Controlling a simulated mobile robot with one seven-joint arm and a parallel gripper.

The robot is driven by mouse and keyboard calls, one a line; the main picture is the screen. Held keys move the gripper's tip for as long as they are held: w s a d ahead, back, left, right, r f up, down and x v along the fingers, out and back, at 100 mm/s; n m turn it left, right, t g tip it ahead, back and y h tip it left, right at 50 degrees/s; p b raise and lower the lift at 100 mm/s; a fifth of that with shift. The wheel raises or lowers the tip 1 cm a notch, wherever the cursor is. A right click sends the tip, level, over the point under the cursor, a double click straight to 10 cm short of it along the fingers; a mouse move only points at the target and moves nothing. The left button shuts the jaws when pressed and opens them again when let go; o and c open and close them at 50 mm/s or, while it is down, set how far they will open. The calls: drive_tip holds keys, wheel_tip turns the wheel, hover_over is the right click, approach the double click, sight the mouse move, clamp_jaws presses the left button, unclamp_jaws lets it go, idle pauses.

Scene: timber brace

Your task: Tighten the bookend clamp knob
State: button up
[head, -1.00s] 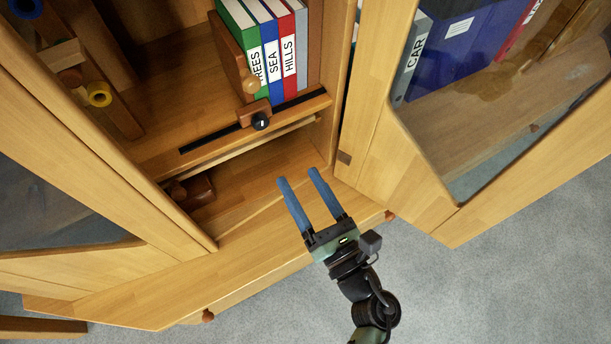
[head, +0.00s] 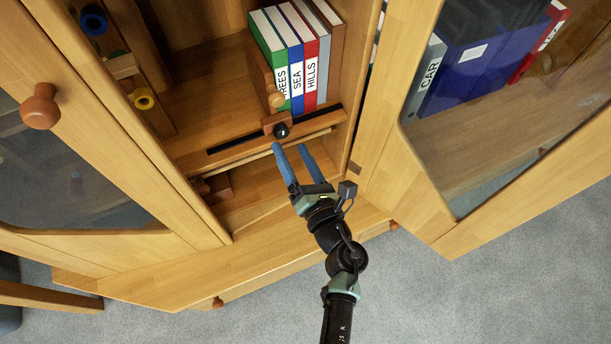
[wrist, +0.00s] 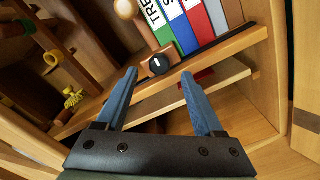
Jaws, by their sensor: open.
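The clamp knob (head: 282,130) is a small black knob with a white mark, on a wooden clamp block (head: 270,122) at the shelf's front edge. It also shows in the wrist view (wrist: 158,61), ahead of and between my fingertips. The wooden bookend (head: 262,75) with a round peg (head: 276,99) stands against the left side of the books. My gripper (head: 289,146) is open and empty, its two blue fingers pointing at the shelf edge just below the knob. In the wrist view my gripper (wrist: 160,75) has the fingers apart, and a gap shows between them and the knob.
Several books (head: 300,60) stand right of the bookend. A black slot (head: 225,145) runs along the shelf edge. Open glass doors flank the cabinet, left (head: 110,130) and right (head: 400,160). A lower shelf (head: 255,185) lies under my fingers.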

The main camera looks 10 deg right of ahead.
sight(284, 137)
drive_tip(key=x, duration=0.3)
drive_tip(key=shift+w+a+b, duration=0.2)
drive_tip(key=shift+w+b, duration=0.15)
drive_tip(key=shift+s+d+f+n+b, duration=0.1)
drive_tip(key=shift+f+n+b, duration=0.05)
drive_tip(key=shift+n+b, duration=0.4)
drive_tip(key=shift+s+d+f+n+b, duration=0.1)
drive_tip(key=shift+f+n+b, duration=0.05)
drive_tip(key=shift+n+b, duration=0.35)
drive_tip(key=n+b, duration=0.2)
drive_tip(key=n, duration=0.2)
drive_tip(key=n+b, duration=0.2)
drive_tip(key=n, duration=0.1)
drive_tip(key=shift+n, duration=0.35)
drive_tip(key=r+p+v, duration=0.1)
drive_tip(key=p+v, duration=0.1)
drive_tip(key=v, duration=1.1)
drive_tip(key=w+d+r+m+t+h, duration=0.1)
drive_tip(key=w+r+m+t+h, duration=0.1)
drive_tip(key=r+m, duration=0.3)
drive_tip(key=w+d+r+m+t+h+b, duration=0.1)
drive_tip(key=r+m, duration=0.4)
drive_tip(key=r, duration=0.7)
drive_tip(key=w+d+r+m+t+h, duration=0.3)
drive_tip(key=r+m+t, duration=0.2)
drive_tip(key=r, duration=0.4)
drive_tip(key=shift+m, duration=0.6)
